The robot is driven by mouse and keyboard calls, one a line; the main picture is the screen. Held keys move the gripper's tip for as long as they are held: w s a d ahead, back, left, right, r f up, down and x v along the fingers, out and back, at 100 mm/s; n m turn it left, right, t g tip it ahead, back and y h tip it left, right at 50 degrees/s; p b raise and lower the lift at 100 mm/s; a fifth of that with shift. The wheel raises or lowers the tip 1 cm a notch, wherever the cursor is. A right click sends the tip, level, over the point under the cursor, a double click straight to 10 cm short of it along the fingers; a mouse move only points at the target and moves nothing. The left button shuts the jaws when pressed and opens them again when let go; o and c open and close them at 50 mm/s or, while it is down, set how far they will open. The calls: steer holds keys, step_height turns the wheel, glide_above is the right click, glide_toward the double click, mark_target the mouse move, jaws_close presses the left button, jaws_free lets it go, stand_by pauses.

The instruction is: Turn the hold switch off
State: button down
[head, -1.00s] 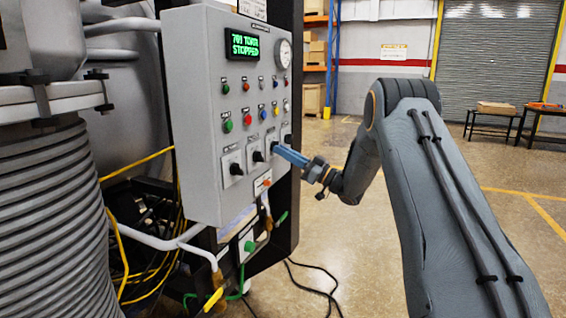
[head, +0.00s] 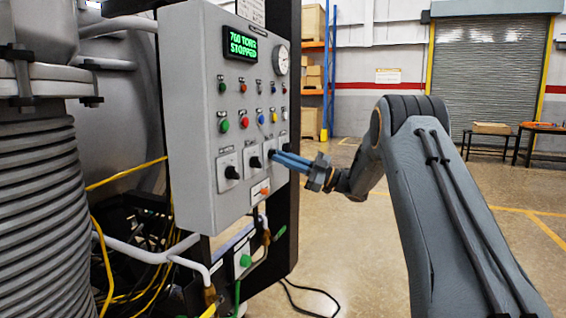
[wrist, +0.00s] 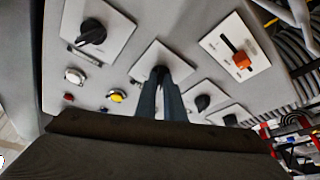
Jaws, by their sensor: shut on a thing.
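The grey control panel (head: 207,120) carries a row of black rotary switches on white plates. My gripper (head: 273,155) reaches in from the right, with its blue fingers at the third switch from the left. In the wrist view my gripper (wrist: 160,82) is shut on that black knob (wrist: 160,72), which the fingertips partly hide. The plate lettering is too small to read, so I cannot tell by label which switch is the hold switch. Neighbouring knobs are the second (head: 255,162) and first (head: 232,172) from the left; the rightmost knob (wrist: 92,32) shows clearly in the wrist view.
A green display (head: 243,43) reads STOPPED under a Torr value. Coloured buttons and lamps sit above the switches, and a gauge (head: 281,60) is at the upper right. An orange-handled slider (wrist: 242,60) is close by. The floor right of the panel is open.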

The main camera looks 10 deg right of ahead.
stand_by(0.3)
steer(key=c, duration=1.9)
jaws_free()
steer(key=shift+a, duration=0.1)
steer(key=shift+o, duration=0.2)
steer(key=v, duration=0.7)
steer(key=shift+d+b, duration=0.35)
steer(key=shift+f, duration=0.1)
